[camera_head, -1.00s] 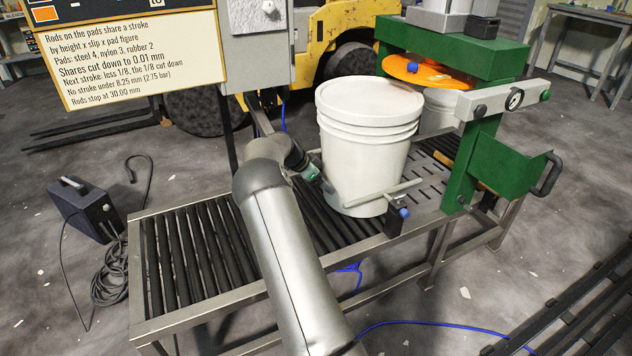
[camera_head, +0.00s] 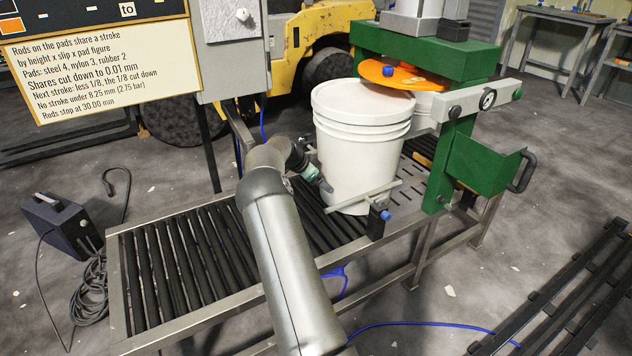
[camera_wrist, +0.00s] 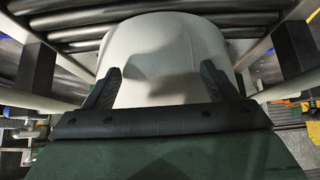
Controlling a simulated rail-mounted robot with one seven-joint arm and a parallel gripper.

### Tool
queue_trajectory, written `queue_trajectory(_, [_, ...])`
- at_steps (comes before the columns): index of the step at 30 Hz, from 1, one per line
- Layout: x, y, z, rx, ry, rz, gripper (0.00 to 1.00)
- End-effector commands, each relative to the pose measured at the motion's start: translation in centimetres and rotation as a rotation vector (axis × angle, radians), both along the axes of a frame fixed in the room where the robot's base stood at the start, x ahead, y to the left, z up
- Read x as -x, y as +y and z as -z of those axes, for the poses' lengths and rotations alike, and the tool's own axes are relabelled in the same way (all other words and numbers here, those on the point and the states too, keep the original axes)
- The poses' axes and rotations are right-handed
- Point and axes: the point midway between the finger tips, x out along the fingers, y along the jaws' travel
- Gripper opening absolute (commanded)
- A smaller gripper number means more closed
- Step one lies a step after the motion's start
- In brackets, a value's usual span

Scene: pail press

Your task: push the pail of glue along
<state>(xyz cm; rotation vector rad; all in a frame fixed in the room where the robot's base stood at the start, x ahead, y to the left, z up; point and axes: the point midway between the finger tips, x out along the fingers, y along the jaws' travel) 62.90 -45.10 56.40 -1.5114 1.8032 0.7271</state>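The white lidded pail (camera_head: 360,150) stands upright on the roller conveyor (camera_head: 175,275), just left of the green press (camera_head: 462,135). In the wrist view the pail's pale wall (camera_wrist: 165,50) fills the space ahead of and between my fingers. My gripper (camera_head: 318,177) is low at the pail's left side. In the wrist view my gripper (camera_wrist: 160,78) has its two dark fingers spread apart against or very near the wall; I cannot tell whether both touch.
An orange disc (camera_head: 388,72) sits under the press head. A guide bar with a blue knob (camera_head: 385,214) borders the pail's front. A green handled bracket (camera_head: 490,165) sticks out right. A control box and sign (camera_head: 100,75) stand behind. The left rollers are clear.

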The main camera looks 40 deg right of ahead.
Motion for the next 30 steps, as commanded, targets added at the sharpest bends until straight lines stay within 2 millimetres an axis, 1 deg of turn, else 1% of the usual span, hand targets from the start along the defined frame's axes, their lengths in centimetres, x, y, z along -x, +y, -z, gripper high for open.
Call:
queue_trajectory(6, [0.0, 0.1, 0.0, -0.001, 0.001, 0.001, 0.8])
queue_trajectory(10, [0.1, -0.3, 0.1, -0.001, 0.001, 0.001, 0.8])
queue_trajectory(18, [0.5, -2.4, 0.0, 0.003, 0.002, 0.001, 0.8])
queue_trajectory(30, [0.9, -5.1, 0.0, 0.0, 0.0, 0.001, 0.8])
